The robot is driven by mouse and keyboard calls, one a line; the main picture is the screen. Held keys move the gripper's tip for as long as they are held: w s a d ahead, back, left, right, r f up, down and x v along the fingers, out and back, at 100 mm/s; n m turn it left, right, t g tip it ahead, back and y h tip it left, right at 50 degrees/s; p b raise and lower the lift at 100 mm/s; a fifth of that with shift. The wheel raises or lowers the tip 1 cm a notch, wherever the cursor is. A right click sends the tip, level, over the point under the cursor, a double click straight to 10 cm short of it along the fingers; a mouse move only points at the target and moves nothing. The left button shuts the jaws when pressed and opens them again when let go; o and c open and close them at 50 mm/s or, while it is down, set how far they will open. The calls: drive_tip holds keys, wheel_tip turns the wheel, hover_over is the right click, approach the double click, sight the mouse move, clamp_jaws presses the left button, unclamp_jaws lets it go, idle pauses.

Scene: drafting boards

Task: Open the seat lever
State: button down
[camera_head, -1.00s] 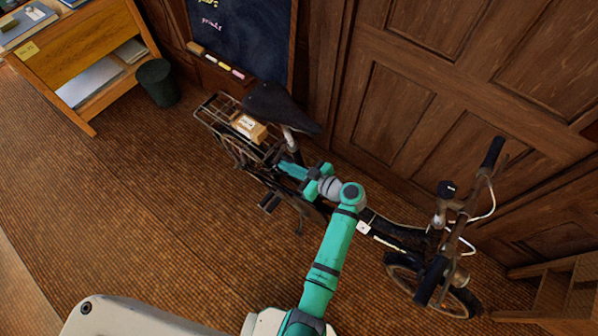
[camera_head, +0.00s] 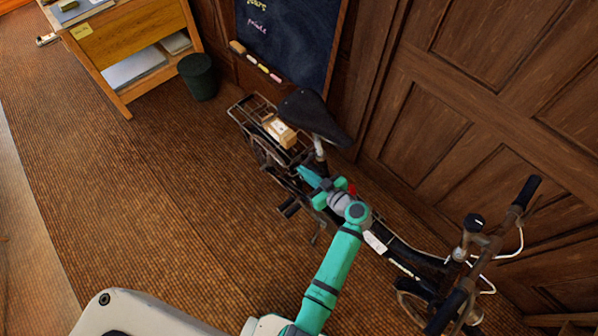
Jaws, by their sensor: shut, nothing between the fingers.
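A bicycle stands along the panelled wall, with a black saddle (camera_head: 315,115) on a silver seat post (camera_head: 319,149). My gripper (camera_head: 304,172) is at the bicycle's frame just below the seat post, its fingers pointing up and left. It is shut and holds nothing. Whether it touches the bicycle, I cannot tell. A small red spot (camera_head: 352,188) shows beside my wrist; I cannot tell whether it is the seat lever. The lever is otherwise not distinguishable, and my gripper and wrist cover part of the frame there.
A rear rack carries a small cardboard box (camera_head: 280,132). The handlebar (camera_head: 489,242) is at the right. A chalkboard (camera_head: 290,40), a dark green bin (camera_head: 198,77) and a wooden desk (camera_head: 125,50) stand behind. The brown floor (camera_head: 150,200) at the left is clear.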

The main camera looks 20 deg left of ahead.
drive_tip(key=shift+a+f, duration=0.15)
drive_tip(key=shift+a, duration=0.3)
idle(0.3)
drive_tip(key=shift+w+d, duration=0.2)
drive_tip(key=shift+d, duration=0.55)
drive_tip(key=shift+d+r, duration=0.1)
drive_tip(key=shift+r, duration=0.1)
